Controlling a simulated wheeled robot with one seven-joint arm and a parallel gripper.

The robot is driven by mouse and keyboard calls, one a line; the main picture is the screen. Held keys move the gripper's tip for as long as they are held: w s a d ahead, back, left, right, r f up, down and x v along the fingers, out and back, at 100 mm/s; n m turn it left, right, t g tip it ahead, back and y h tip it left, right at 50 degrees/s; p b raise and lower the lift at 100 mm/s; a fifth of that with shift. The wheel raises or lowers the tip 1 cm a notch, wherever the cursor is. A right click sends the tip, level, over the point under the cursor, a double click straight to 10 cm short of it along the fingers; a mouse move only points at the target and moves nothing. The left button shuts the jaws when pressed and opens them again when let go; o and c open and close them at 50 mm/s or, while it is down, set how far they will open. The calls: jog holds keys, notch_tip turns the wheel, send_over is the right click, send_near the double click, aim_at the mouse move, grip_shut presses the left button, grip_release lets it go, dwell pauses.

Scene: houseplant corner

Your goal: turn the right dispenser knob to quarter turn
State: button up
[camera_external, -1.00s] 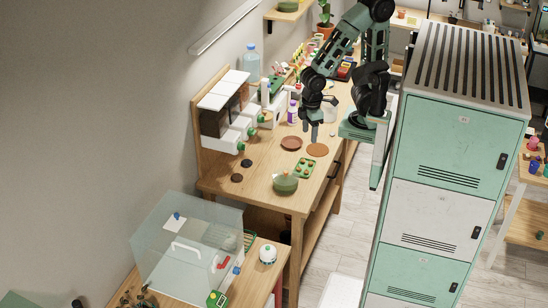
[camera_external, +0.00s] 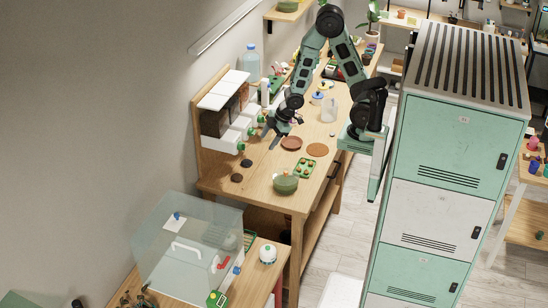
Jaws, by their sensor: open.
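A dispenser unit (camera_external: 214,122) with white fronts and dark contents stands on a wooden back panel at the table's left side. Its green knobs show at the near end (camera_external: 241,147), in the middle (camera_external: 251,132) and at the far end (camera_external: 261,118). The exact angle of each knob is too small to tell. My gripper (camera_external: 269,139) is open and empty, a little to the right of the knobs and above the table. It appears apart from them. The wrist sits close to the far-end knob in the picture.
On the wooden table (camera_external: 262,187) are a brown saucer (camera_external: 291,143), an orange-brown disc (camera_external: 317,150), a green tray (camera_external: 306,168), a green pot (camera_external: 286,184), dark discs (camera_external: 246,163) and a clear jug (camera_external: 329,110). A clear-walled box (camera_external: 172,243) stands nearer the camera.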

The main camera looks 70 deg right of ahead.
jog(key=w+d+f+n+t+b, duration=0.1)
jog(key=w+d+f+t+b, duration=0.2)
jog(key=d+f, duration=0.35)
jog(key=w+d+f+t+b, duration=0.25)
jog(key=d+f, duration=0.25)
jog(key=d, duration=0.3)
jog(key=s+d+f+m+t+h+b, duration=0.15)
jog(key=s+d+t, duration=0.25)
jog(key=d, duration=0.4)
jog(key=s+d+f+t+h+b, duration=0.3)
jog(key=s+d, duration=0.1)
jog(key=d, duration=0.3)
jog(key=b, duration=1.4)
send_near(262, 119)
jog(key=w+d+b, duration=0.1)
jog(key=w, duration=0.7)
jog(key=shift+w+f+h+b, duration=0.2)
jog(key=shift+f+h+b, duration=0.1)
jog(key=shift+f+h, duration=0.1)
